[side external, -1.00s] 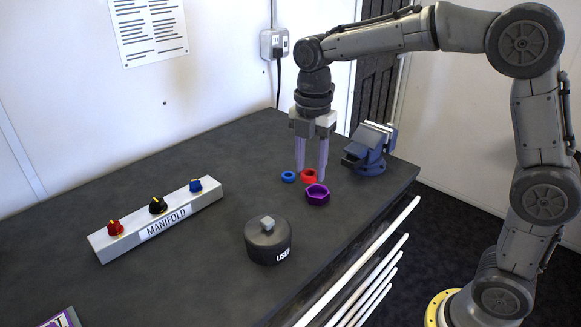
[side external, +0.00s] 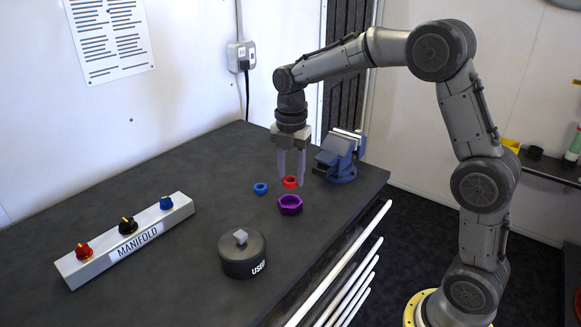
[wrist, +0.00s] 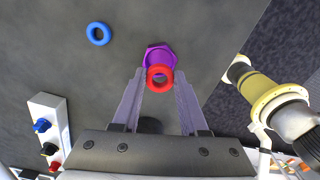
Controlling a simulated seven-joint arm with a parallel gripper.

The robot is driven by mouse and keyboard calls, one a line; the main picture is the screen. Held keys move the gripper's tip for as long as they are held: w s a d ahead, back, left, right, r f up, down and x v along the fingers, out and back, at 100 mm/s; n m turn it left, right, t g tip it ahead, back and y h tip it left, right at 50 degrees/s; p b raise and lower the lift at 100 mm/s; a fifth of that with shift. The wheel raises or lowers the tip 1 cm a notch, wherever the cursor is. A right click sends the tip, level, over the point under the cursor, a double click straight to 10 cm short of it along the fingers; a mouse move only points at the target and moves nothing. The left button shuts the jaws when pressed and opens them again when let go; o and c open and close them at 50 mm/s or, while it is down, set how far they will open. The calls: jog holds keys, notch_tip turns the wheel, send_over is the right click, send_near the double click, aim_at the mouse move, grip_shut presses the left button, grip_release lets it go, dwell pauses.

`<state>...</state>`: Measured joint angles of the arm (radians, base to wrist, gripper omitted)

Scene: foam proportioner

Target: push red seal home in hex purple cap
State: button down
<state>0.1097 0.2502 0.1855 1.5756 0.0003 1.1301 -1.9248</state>
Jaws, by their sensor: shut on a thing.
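The red seal (side external: 290,185) is a small ring held between the fingertips of my gripper (side external: 291,181), which is shut on it. It seems to hang slightly above the bench. The purple hex cap (side external: 290,210) sits on the bench, open side up, just in front of the seal in the side view. In the wrist view the seal (wrist: 151,80) lies between the fingertips (wrist: 160,77) and overlaps the near part of the cap (wrist: 150,54). The seal is apart from the cap's centre; its exact height is hard to tell.
A blue ring (side external: 260,191) lies left of the seal. A blue vise (side external: 336,160) stands close behind on the right. A dark lidded pot marked USED (side external: 243,262) stands in front, and the manifold block (side external: 125,240) at left. The bench's right edge is near the cap.

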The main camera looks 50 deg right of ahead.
jog(key=shift+f, duration=2.3)
jog(key=shift+c, duration=0.2)
grip_release()
jog(key=shift+r, duration=3.05)
